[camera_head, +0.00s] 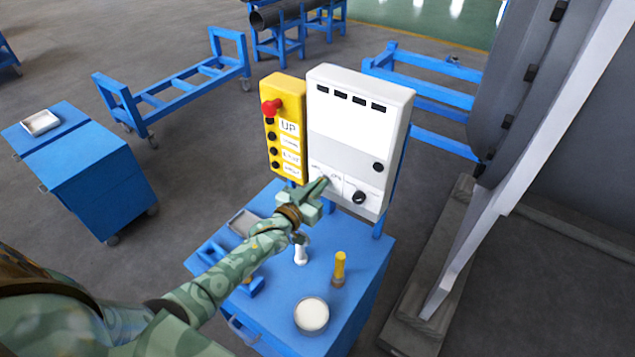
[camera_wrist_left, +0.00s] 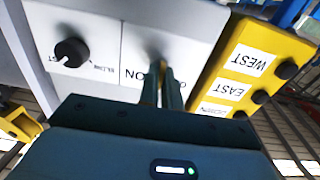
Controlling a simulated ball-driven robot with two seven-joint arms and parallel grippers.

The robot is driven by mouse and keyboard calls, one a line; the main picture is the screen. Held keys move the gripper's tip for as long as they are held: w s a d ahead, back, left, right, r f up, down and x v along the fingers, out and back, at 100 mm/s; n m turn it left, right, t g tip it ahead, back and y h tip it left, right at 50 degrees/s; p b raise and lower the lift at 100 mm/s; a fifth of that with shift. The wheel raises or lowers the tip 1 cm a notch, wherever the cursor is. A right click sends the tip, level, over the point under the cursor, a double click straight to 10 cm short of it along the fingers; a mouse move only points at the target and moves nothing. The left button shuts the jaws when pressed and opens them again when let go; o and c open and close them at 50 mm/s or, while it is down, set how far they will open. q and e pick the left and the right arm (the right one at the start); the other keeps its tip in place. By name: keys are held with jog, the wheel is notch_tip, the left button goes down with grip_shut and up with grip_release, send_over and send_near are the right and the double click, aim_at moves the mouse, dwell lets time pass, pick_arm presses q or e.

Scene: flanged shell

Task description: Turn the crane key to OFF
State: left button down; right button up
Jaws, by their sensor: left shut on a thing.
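The white control box (camera_head: 360,110) stands upright at the back of the blue cart. My left gripper (camera_head: 322,184) reaches the lower left of its face, where the crane key is. In the left wrist view my left gripper (camera_wrist_left: 162,72) is shut on the key, which is mostly hidden between the fingers. A label with the letters O and N (camera_wrist_left: 135,74) shows beside the fingertips. I cannot tell the key's exact angle. A black knob (camera_head: 359,197) sits to the right of the key, and it also shows in the left wrist view (camera_wrist_left: 72,52). My right gripper is not in view.
A yellow button box (camera_head: 287,128) with a red knob (camera_head: 271,107) stands just left of the white box. The blue cart (camera_head: 360,262) holds a round dish (camera_head: 311,315), a yellow-handled tool (camera_head: 340,266) and a white-topped item. A large grey flanged shell stands right.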

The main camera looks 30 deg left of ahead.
pick_arm(q)
jog(key=shift+n+p, duration=0.8)
jog(key=shift+n, duration=3.4)
jog(key=c, duration=1.6)
grip_release()
jog(key=s+a, duration=0.2)
jog(key=s, duration=1.4)
jog(key=shift+a+p, duration=0.2)
jog(key=shift+p, duration=0.15)
jog(key=shift+s, duration=0.15)
